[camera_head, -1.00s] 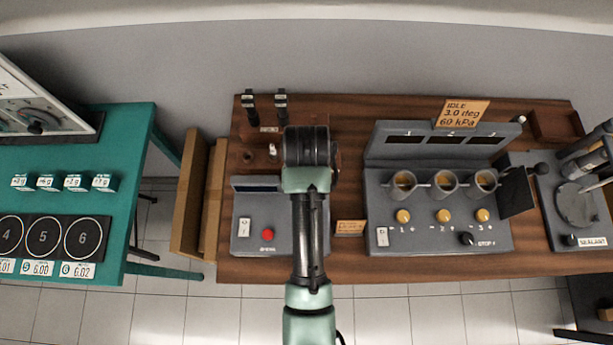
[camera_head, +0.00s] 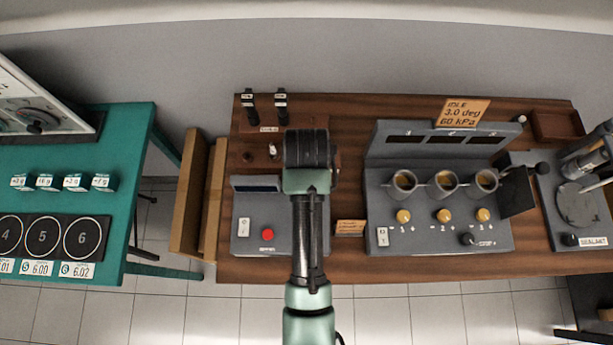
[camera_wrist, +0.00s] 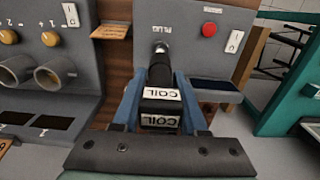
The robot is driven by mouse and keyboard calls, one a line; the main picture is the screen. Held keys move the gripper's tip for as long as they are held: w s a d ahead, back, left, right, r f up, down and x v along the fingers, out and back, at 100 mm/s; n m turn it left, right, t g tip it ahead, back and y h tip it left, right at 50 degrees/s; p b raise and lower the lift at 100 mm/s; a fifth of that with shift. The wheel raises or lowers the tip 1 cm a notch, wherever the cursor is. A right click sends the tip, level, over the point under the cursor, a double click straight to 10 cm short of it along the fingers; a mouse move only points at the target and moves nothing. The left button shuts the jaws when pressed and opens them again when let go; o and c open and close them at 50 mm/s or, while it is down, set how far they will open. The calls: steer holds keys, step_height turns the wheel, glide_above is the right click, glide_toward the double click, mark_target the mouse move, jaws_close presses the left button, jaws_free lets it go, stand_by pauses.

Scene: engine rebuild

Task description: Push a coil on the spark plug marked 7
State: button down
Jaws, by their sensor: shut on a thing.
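My gripper (camera_wrist: 159,82) is shut on a black coil (camera_wrist: 160,73) with white COIL labels, its blue fingers on both sides. The coil's dark stem points at a metal spark plug (camera_wrist: 161,47) in the grey tester marked PLUG. Whether they touch cannot be told. No mark 7 is legible on the plug. In the head view my wrist hides the gripper, held coil and that plug. Two more coils (camera_head: 250,106) and (camera_head: 281,106) stand at the back of the bench.
The grey tester (camera_head: 242,251) has a red button (camera_head: 267,235) and a dark display (camera_head: 256,184). A small plug-like part (camera_head: 272,151) stands behind it. A tan sign (camera_head: 350,227) and a three-cup machine (camera_head: 440,242) are to the right. A teal table (camera_head: 140,135) is left.

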steer(key=shift+f, duration=0.2)
steer(key=shift+f+b, duration=0.35)
steer(key=shift+f, duration=0.3)
steer(key=shift+f+b, duration=0.6)
steer(key=shift+f, duration=0.45)
stand_by(0.4)
steer(key=shift+c, duration=1.8)
jaws_free()
steer(key=shift+r, duration=0.1)
step_height(320, 180, up, 2)
steer(key=shift+r+p, duration=0.2)
steer(key=shift+p, duration=1)
steer(key=shift+r, duration=2.45)
